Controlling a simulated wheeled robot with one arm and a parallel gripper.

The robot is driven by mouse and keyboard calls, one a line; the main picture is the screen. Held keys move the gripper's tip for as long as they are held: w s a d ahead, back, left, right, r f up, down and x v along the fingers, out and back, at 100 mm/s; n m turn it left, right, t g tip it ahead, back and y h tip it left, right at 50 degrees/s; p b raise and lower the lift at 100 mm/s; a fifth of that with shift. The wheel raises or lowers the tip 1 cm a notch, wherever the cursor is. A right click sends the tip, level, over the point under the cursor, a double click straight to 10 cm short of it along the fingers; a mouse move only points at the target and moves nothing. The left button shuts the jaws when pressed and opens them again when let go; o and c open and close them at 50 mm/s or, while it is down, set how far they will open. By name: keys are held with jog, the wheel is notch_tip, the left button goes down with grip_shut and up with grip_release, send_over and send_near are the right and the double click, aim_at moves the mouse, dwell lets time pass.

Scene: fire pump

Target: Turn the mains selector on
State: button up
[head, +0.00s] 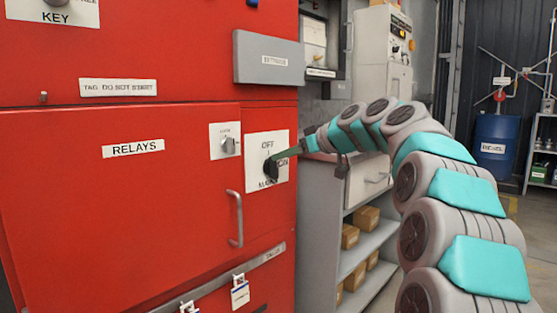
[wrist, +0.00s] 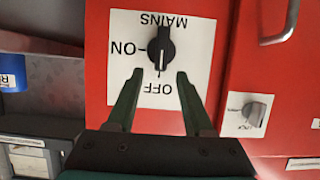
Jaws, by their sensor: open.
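The mains selector is a black rotary knob (head: 269,168) on a white plate on the red cabinet front, with OFF above and ON to its right. In the wrist view the plate is upside down, and the knob (wrist: 161,45) has its white pointer line toward OFF. My gripper (head: 282,157) is at the plate's right side, close to the knob, and partly covers the plate. In the wrist view my gripper (wrist: 160,74) is open, with one green finger on each side of the knob's pointer end. I cannot tell whether they touch it.
A small lock switch (head: 228,146) is left of the plate, with a vertical handle (head: 236,218) below. A grey box (head: 268,58) juts out above. Padlocks (head: 240,292) hang on a lower bar. Shelving with boxes (head: 350,237) stands right of the cabinet, behind my arm.

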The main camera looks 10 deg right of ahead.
aim_at(273, 168)
jog(key=x, duration=0.3)
jog(key=shift+w+a+f, duration=0.25)
jog(key=shift+w, duration=0.05)
grip_shut()
dwell(0.3)
